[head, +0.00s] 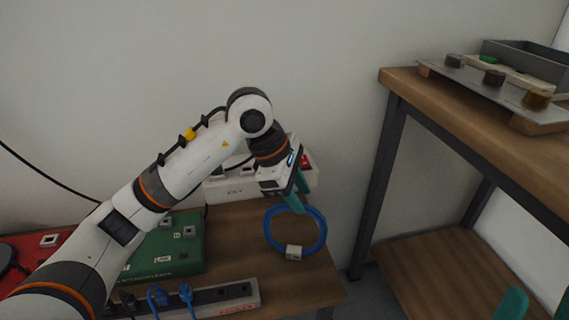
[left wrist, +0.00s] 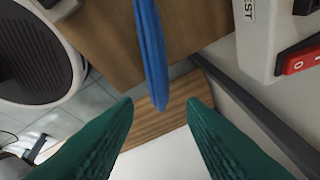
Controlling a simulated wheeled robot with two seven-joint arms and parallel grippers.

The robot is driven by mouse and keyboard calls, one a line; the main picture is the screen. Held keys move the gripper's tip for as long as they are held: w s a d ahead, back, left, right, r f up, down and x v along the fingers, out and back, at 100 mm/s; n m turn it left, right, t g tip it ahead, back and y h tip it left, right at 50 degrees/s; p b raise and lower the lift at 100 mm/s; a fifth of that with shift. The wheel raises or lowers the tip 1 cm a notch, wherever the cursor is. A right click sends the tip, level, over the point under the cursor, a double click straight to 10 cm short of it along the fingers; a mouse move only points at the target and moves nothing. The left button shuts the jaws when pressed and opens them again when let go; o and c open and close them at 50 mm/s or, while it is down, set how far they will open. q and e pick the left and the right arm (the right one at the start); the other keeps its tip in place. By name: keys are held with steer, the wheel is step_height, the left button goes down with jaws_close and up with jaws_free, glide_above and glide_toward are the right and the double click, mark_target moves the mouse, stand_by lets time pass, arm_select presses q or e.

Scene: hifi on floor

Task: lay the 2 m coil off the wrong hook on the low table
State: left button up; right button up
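The blue coil (head: 322,235), a ring with a white tag (head: 293,252), shows over the right end of the low table (head: 225,216). I cannot tell whether it touches the tabletop. My left gripper (head: 298,207) is at the coil's far upper side, its teal fingers pointing down toward it. In the left wrist view its fingers (left wrist: 160,103) are apart, with the coil (left wrist: 150,50) showing as a blue strip in line with the gap between them, touching neither. My right gripper (head: 537,305) shows only as two separated teal fingertips at the lower right. No hook is clearly visible.
A white box with a red switch (head: 309,163) stands behind my left gripper. A green board (head: 185,245) and a power strip (head: 235,295) with blue plugs lie to the left. A taller wooden bench (head: 400,78) with knobbed hardware stands at the right.

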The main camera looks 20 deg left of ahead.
arm_select(q)
steer(key=p+v, duration=0.2)
steer(key=v, duration=0.7)
steer(key=shift+p, duration=0.3)
arm_select(e)
steer(key=w+a+f+g+h, duration=0.1)
steer(key=w+f+g+h, duration=0.1)
steer(key=w+f+g, duration=0.4)
steer(key=shift+w+a+g+h, duration=0.15)
steer(key=shift+w+g+h, duration=0.15)
steer(key=shift+w+g, duration=0.85)
steer(key=shift+w+t, duration=0.2)
steer(key=shift+t, duration=0.05)
